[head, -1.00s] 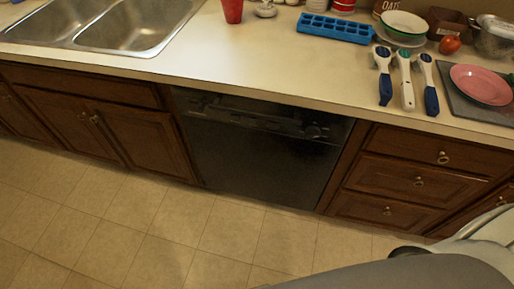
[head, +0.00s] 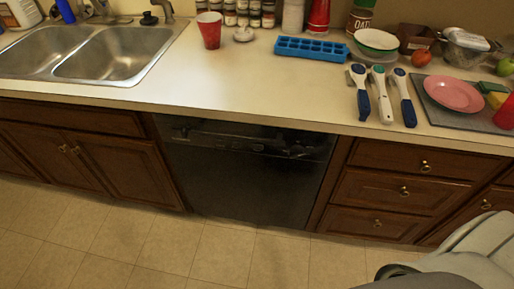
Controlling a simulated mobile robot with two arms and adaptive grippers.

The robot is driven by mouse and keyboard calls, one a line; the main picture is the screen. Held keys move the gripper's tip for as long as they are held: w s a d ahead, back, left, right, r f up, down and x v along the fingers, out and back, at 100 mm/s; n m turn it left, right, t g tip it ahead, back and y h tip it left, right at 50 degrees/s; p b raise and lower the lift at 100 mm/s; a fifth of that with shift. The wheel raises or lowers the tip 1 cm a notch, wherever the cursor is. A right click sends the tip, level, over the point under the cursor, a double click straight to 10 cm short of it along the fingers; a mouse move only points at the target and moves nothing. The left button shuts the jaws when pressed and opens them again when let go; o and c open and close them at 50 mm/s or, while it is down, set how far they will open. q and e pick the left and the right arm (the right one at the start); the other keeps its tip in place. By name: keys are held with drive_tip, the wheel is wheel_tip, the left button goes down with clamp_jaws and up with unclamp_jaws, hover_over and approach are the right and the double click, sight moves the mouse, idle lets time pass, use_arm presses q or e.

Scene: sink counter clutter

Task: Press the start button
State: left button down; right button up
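A black dishwasher (head: 240,180) is built in under the counter, between wooden cabinets, with its door shut. Its control panel (head: 240,137) runs along the top and has a round knob (head: 297,150) at the right. The panel is dark, and I cannot make out which part is the start button. Neither of my grippers is in view. Only grey and pale parts of my own body show at the lower right.
The beige counter (head: 215,93) holds a red cup (head: 209,30), a blue ice tray (head: 311,50), several brushes, bowls and a pink plate (head: 452,93). A double steel sink (head: 112,54) is at the left. The tiled floor (head: 215,252) before the dishwasher is clear.

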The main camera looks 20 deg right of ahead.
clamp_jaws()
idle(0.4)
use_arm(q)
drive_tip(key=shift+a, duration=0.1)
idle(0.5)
